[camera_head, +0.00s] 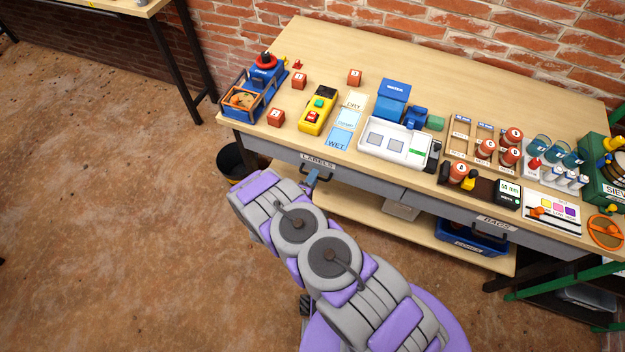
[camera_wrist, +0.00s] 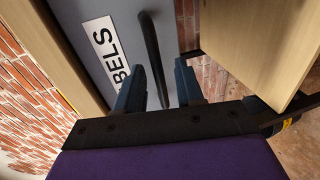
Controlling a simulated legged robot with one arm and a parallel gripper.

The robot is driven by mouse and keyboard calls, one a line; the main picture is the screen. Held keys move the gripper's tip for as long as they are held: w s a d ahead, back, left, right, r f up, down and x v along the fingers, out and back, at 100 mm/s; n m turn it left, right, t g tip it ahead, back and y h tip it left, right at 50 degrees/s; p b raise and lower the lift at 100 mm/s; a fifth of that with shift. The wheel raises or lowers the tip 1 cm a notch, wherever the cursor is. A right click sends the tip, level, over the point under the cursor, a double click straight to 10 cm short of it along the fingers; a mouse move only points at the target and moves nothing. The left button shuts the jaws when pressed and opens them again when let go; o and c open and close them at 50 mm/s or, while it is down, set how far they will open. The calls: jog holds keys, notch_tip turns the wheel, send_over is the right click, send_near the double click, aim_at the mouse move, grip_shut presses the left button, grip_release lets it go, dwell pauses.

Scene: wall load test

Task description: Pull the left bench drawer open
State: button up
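In the wrist view the plate (camera_wrist: 104,50) and the handle (camera_wrist: 153,58) are close up. My gripper (camera_head: 313,176) is at the handle in the head view. In the wrist view its two blue-grey fingers (camera_wrist: 160,82) are apart, one on each side of the handle's lower end. I cannot tell whether they touch it.
The bench top (camera_head: 330,45) carries a yellow box (camera_head: 318,110), red blocks, a white scale (camera_head: 397,143) and racks. A second drawer marked RAGS (camera_head: 494,222) is to the right. A lower shelf (camera_head: 365,205) lies below. Open floor (camera_head: 110,220) spreads left.

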jog(key=shift+w+d, duration=0.1)
jog(key=shift+w, duration=0.05)
grip_shut()
dwell(0.6)
